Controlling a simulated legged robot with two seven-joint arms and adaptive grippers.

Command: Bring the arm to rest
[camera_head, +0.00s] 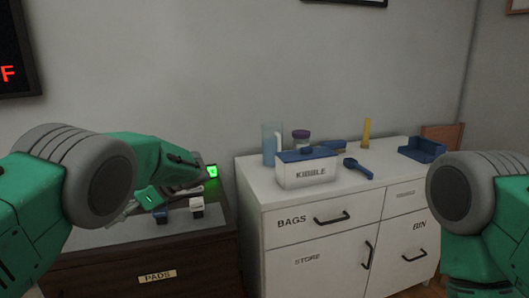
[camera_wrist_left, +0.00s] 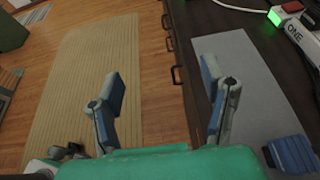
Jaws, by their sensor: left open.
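My left arm (camera_head: 140,160) reaches in from the left over the dark cabinet. My left gripper (camera_wrist_left: 165,88) is open and empty in the left wrist view, its two blue-grey fingers spread wide. One finger shows against the floor and the other against the grey mat (camera_wrist_left: 240,75) on the cabinet top. In the head view the hand is partly hidden by my own forearm. My right arm (camera_head: 468,190) shows only as a green and grey joint at the right edge; its gripper is out of view.
A white power strip marked ONE (camera_wrist_left: 305,38) with a green light and a blue block (camera_wrist_left: 290,155) lie on the dark cabinet. The white cabinet (camera_head: 300,230) at right holds a KIBBLE box (camera_head: 308,172), a jug (camera_head: 271,143) and a blue tray (camera_head: 422,149).

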